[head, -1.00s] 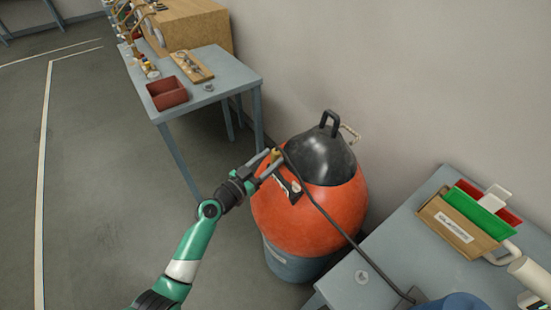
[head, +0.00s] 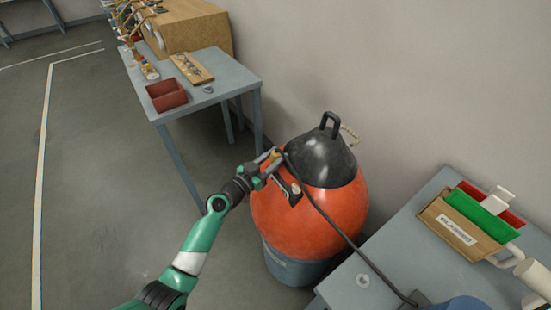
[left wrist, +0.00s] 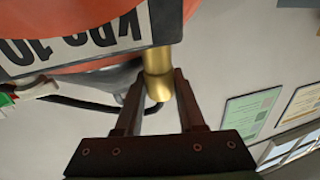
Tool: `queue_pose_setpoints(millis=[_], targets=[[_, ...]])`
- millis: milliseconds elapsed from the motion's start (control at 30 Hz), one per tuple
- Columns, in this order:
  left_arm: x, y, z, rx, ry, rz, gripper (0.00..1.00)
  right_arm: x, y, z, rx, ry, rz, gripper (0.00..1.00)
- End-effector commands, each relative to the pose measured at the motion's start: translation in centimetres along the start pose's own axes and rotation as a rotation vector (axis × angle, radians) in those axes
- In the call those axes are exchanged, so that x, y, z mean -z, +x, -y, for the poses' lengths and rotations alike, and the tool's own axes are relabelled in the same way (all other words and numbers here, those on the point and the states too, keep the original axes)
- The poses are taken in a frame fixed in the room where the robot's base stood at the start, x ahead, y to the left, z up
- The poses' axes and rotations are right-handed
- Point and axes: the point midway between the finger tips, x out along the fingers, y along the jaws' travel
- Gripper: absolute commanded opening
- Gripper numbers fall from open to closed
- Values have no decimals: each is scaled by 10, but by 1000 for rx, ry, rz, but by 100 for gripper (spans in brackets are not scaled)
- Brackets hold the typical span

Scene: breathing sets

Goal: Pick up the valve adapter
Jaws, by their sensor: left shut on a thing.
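A brass-coloured cylindrical fitting, which looks like the valve adapter (left wrist: 158,62), shows between the finger ends in the left wrist view. It is a small yellowish spot in the head view (head: 275,154). My left gripper (head: 272,157) is at the upper left side of the orange drum and is shut on the fitting; its fingers also show in the left wrist view (left wrist: 154,92). The fitting meets the edge of a plate with black lettering (left wrist: 75,42). I cannot tell whether it is fastened there. My right gripper is not in view.
The orange drum (head: 305,215) has a black domed top (head: 320,165) with a handle. A black hose (head: 325,215) runs from beside the gripper down to the right-hand table (head: 350,265). A rear table (head: 225,70) holds a red bin (head: 166,95). The left floor is clear.

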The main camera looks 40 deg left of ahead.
Motion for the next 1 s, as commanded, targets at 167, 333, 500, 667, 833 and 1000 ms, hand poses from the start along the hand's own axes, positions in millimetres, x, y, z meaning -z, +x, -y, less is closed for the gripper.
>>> queue_pose_setpoints(millis=[167,333,500,667,833,1000], targets=[[4,0,0,0,0,-2,0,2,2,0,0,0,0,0],[23,0,0,1,1,-3,0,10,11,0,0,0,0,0],[61,-13,-9,-1,2,-2,0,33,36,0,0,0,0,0],[106,-44,-29,-1,2,-2,0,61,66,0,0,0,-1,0],[120,-85,-56,-1,1,1,0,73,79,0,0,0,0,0],[129,-109,-72,-1,-1,1,0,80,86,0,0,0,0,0]])
